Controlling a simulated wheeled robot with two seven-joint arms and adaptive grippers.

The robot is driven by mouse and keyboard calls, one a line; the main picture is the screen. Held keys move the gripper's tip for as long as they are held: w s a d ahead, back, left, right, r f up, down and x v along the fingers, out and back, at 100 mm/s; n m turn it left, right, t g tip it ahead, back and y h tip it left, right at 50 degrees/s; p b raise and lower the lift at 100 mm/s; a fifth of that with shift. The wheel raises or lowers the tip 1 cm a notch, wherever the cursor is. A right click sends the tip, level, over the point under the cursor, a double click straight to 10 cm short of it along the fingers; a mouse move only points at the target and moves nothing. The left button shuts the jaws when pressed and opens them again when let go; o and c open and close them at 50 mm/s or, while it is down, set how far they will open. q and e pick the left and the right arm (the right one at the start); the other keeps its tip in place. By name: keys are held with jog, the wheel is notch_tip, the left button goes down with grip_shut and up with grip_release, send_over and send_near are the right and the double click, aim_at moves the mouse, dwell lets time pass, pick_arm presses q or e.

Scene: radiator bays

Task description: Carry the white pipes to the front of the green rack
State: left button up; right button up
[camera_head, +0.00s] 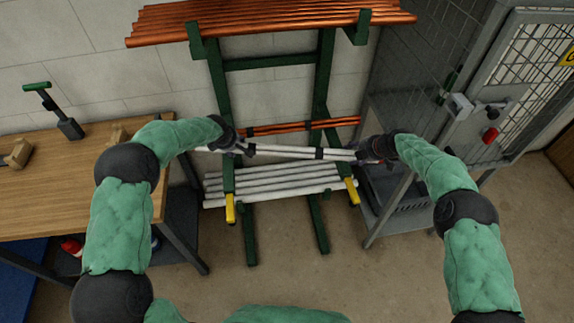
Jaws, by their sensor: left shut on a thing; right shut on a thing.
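A bundle of white pipes (285,151) with dark bands is held roughly level between my two grippers, in front of the green rack (217,95). My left gripper (238,146) is shut on the pipes near their left end. My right gripper (367,152) is shut on them near their right end. The rack carries copper pipes (270,17) on its top arms and a few banded copper pipes (290,127) at mid height. More white pipes (275,183) lie on its lowest arms, which have yellow tips (230,208). The grippers partly hide the held pipes' ends.
A wooden workbench (60,195) with a green-handled tool (57,112) stands at left, close to my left arm. A grey mesh cage (475,120) with a red button stands at right, close to my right gripper. The floor (290,260) before the rack is clear.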

aim_at(348, 167)
jog(key=shift+f, duration=0.1)
dwell(0.3)
